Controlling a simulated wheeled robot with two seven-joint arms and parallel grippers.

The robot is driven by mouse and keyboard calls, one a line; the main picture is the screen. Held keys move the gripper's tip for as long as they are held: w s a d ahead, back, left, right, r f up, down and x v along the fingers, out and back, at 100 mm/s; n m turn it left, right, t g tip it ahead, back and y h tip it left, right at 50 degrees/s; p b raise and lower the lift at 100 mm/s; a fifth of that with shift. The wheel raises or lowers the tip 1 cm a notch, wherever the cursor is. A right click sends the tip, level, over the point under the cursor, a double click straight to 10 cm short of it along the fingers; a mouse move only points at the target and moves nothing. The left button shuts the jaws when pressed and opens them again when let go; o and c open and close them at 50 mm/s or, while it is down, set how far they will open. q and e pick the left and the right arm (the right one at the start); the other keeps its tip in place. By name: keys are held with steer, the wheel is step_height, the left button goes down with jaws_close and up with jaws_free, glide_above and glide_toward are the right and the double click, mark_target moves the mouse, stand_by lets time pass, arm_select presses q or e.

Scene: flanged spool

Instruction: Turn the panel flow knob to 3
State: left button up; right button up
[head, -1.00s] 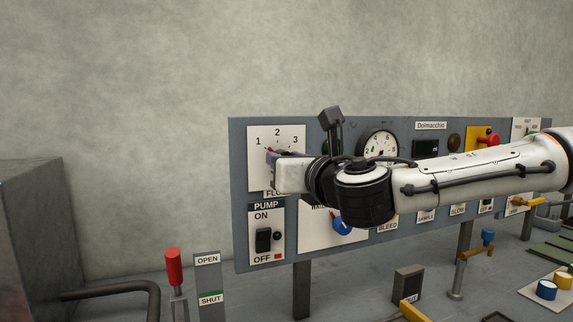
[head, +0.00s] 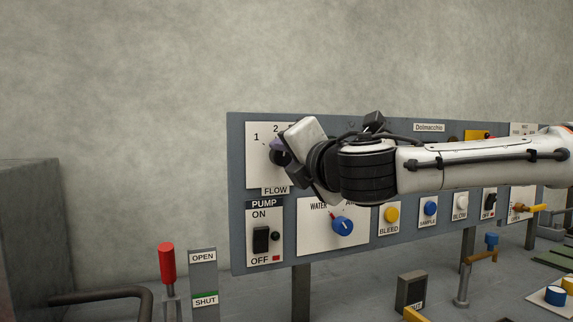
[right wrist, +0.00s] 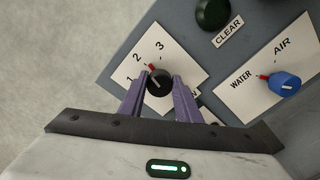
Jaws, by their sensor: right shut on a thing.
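The flow knob (right wrist: 158,84) is black with a red pointer and sits on a white plate (right wrist: 187,62) marked 1, 2, 3. In the right wrist view the red pointer aims between 2 and 3. My right gripper (right wrist: 161,80) has its two purple fingers on either side of the knob, shut on it. In the head view the right gripper (head: 280,151) is tilted in front of the dial plate (head: 257,171) and hides the 3 and much of the knob. My left gripper is not in view.
The grey panel (head: 362,247) also carries a pump switch (head: 261,240), a blue water/air knob (head: 342,226) below the gripper, and several push buttons. A red-handled lever (head: 167,263) stands at the front left. The wall area left of the panel is clear.

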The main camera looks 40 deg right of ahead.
steer(key=m+b, duration=0.1)
steer(key=m, duration=0.2)
steer(key=shift+f, duration=0.2)
steer(key=shift+m+b, duration=0.55)
steer(key=shift+m, duration=0.25)
steer(key=shift+m+b, duration=0.55)
steer(key=shift+m, duration=0.65)
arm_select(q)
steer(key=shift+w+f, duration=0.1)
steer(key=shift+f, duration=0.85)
arm_select(e)
steer(key=shift+m, duration=0.3)
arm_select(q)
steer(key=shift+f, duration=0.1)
arm_select(e)
steer(key=o, duration=1.1)
steer(key=shift+c, duration=0.2)
